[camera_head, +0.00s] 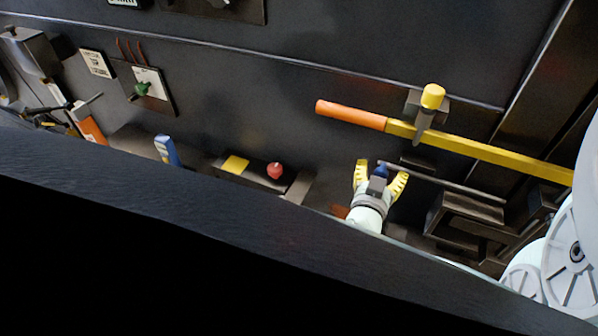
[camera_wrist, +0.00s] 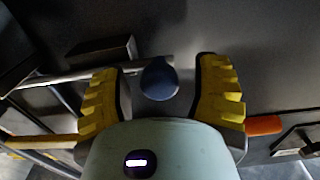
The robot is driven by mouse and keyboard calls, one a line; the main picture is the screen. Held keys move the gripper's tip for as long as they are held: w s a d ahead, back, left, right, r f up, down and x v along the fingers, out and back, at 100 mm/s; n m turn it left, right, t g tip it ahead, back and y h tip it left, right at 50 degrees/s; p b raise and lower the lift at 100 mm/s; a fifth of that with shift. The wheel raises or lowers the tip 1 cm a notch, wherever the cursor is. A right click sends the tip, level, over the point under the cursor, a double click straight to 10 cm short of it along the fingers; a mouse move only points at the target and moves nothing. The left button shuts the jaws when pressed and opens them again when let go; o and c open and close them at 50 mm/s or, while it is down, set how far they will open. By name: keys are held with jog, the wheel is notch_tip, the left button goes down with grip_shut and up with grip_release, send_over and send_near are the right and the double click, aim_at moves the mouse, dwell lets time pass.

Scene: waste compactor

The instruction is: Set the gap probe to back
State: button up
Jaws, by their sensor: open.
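A blue knob (camera_head: 381,171) sits at the left end of a thin grey rod (camera_head: 450,184) that runs right along the dark panel. This may be the gap probe; no label on it is readable. My gripper (camera_head: 380,177) is open with its yellow ribbed fingers on either side of the knob. In the wrist view the blue knob (camera_wrist: 159,80) lies between the fingers of my gripper (camera_wrist: 160,76), with dark gaps visible on both sides. The rod (camera_wrist: 70,76) passes behind the left finger.
A yellow bar with an orange grip (camera_head: 352,115) crosses just above my gripper, under a yellow-capped post (camera_head: 433,96). A red knob (camera_head: 275,170) and yellow patch (camera_head: 235,165) lie left. A dark box frame (camera_head: 465,210) is at right. A dark edge fills the foreground.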

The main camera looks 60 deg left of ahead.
jog(key=shift+c, duration=0.2)
grip_shut()
dwell(0.4)
